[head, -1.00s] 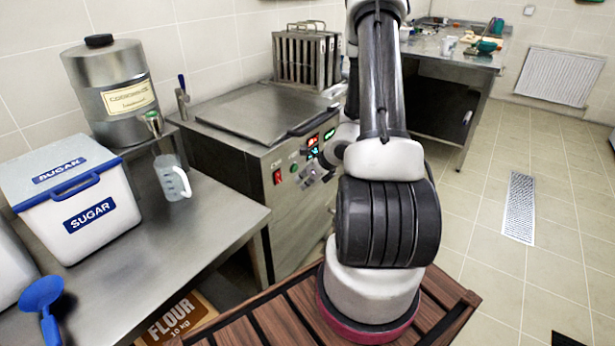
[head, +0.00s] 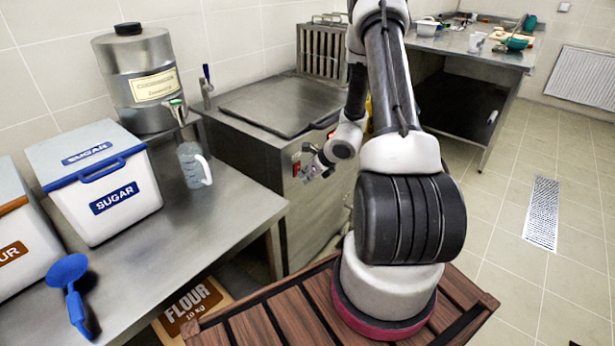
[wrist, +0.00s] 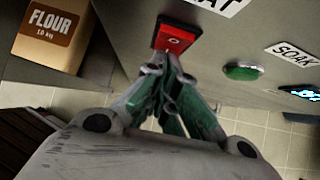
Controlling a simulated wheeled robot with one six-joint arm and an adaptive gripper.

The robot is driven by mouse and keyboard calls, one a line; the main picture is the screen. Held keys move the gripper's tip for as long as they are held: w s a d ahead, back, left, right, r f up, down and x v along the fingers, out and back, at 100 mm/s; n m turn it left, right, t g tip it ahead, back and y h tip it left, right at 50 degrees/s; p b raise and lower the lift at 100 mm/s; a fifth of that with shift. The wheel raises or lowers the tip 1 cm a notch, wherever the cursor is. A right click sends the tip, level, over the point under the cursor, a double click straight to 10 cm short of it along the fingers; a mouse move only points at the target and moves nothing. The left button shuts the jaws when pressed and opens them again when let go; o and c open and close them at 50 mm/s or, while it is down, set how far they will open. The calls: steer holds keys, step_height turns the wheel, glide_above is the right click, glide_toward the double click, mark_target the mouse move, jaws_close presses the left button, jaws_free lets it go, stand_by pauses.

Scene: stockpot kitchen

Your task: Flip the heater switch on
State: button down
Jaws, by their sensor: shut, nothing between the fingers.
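The red heater switch (wrist: 176,38) sits on the steel front panel of the pot unit. It also shows in the head view (head: 296,167), partly hidden by my gripper. My gripper (wrist: 168,62) is shut and empty, its fingertips right at the near edge of the switch in the wrist view. I cannot tell whether they touch it. In the head view my gripper (head: 311,168) is just right of the switch. A label ending in "AT" (wrist: 222,4) is cut off by the top edge of the wrist view.
A green button (wrist: 243,72) and a "SOAK" label (wrist: 292,53) lie right of the switch on the panel. A steel table (head: 236,205) with a sugar bin (head: 108,195) stands left. A flour box (wrist: 50,30) sits low at left.

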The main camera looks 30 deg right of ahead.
steer(key=shift+w+f, duration=0.3)
steer(key=shift+w, duration=0.05)
